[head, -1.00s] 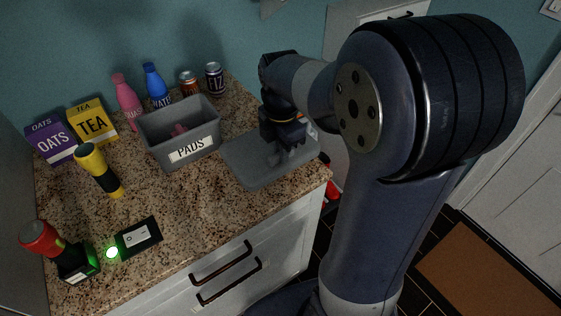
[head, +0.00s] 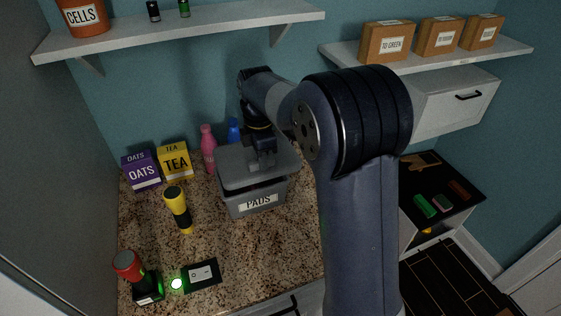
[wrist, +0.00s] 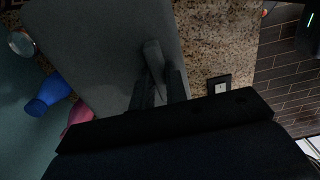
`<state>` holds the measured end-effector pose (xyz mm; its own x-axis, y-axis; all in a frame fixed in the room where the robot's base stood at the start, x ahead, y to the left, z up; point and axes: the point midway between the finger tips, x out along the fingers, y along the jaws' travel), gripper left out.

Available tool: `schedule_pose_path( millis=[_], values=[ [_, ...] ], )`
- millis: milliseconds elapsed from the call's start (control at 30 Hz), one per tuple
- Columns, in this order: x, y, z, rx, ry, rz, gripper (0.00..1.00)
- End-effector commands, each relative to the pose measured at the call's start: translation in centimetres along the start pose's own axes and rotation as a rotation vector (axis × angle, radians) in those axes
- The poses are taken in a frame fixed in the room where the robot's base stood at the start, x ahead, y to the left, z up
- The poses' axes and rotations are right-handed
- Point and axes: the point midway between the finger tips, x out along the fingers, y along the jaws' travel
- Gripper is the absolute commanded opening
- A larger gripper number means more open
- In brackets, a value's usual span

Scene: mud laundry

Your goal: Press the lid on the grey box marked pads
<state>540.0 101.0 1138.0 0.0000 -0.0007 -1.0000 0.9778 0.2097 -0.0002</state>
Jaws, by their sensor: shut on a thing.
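The grey box marked PADS (head: 256,203) stands upright on the granite counter, its label facing forward. The grey lid (head: 231,162) is over the top of the box, tilted, with a dark gap showing at the front between it and the rim. My gripper (head: 263,163) is above the lid and shut on its raised handle. In the wrist view the lid (wrist: 95,50) fills the upper left and its handle (wrist: 154,62) runs between my fingers. Whether the back edge touches the box is hidden.
Behind the box stand a pink bottle (head: 208,148) and a blue bottle (head: 234,131). To the left are a tea box (head: 175,162), an oats box (head: 142,171) and a yellow flashlight (head: 178,208). A wall shelf (head: 200,28) hangs above.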

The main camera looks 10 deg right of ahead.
Motion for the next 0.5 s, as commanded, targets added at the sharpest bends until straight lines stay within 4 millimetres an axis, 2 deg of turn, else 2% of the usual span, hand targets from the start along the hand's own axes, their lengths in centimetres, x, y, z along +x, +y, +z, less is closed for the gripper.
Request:
schedule_pose_path(
  millis=[33,167,500],
  values=[
    [-0.5,0.5,-0.4,0.003,0.0,0.0,0.0],
    [-0.5,1.1,-0.9,0.01,0.0,0.001,0.0],
    [1.3,1.1,-0.9,0.012,0.0,0.001,0.0]
  ],
)
